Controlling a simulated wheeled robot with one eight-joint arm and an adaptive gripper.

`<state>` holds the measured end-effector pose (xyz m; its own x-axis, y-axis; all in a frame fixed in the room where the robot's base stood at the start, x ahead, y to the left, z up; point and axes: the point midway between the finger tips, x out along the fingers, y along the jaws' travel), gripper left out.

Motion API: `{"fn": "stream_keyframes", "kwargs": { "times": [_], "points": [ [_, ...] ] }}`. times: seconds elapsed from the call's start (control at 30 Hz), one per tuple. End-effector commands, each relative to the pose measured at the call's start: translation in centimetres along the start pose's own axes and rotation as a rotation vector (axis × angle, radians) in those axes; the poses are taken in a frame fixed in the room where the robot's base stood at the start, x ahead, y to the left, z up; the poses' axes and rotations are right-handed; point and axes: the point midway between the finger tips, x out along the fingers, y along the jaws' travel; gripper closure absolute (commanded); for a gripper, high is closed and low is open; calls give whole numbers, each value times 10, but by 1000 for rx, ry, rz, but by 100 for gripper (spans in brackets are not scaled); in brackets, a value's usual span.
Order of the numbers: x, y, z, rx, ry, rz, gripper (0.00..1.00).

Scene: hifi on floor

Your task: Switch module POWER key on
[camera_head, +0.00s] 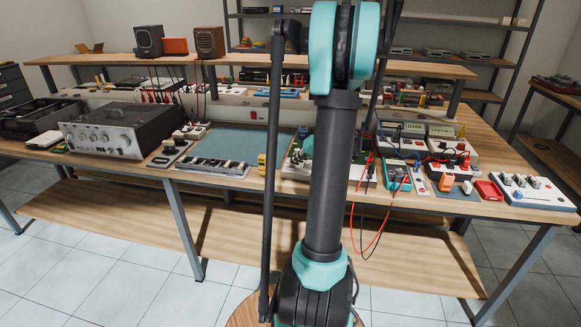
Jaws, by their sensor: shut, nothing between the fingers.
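No POWER label is readable, so I cannot tell which unit carries the key. A module with a row of keys (205,165) lies at the front of the bench, left of my arm. A white module with several switches (537,188) stands at the right front corner. Two modules with small displays (402,128) stand behind it, toward the middle right. A grey hi-fi unit with round knobs (105,130) stands at the left. My arm rises through the middle of the view and hides part of the bench. My gripper is not seen.
A blue-green mat (240,145) on the wooden bench is mostly clear. Red and black leads hang over the front edge beside a teal meter (398,177). A red box (488,190) lies at the right. Speakers (209,42) stand on the raised shelf behind.

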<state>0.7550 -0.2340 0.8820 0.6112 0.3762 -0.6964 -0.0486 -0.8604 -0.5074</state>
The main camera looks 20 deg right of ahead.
Motion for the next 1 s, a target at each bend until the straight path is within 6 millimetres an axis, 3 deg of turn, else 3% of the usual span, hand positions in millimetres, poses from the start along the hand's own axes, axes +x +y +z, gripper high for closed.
{"fn": "stream_keyframes", "kwargs": {
  "times": [1.0],
  "points": [
    [-6, -4, -4, 0, -1, 0, 100]
  ]
}}
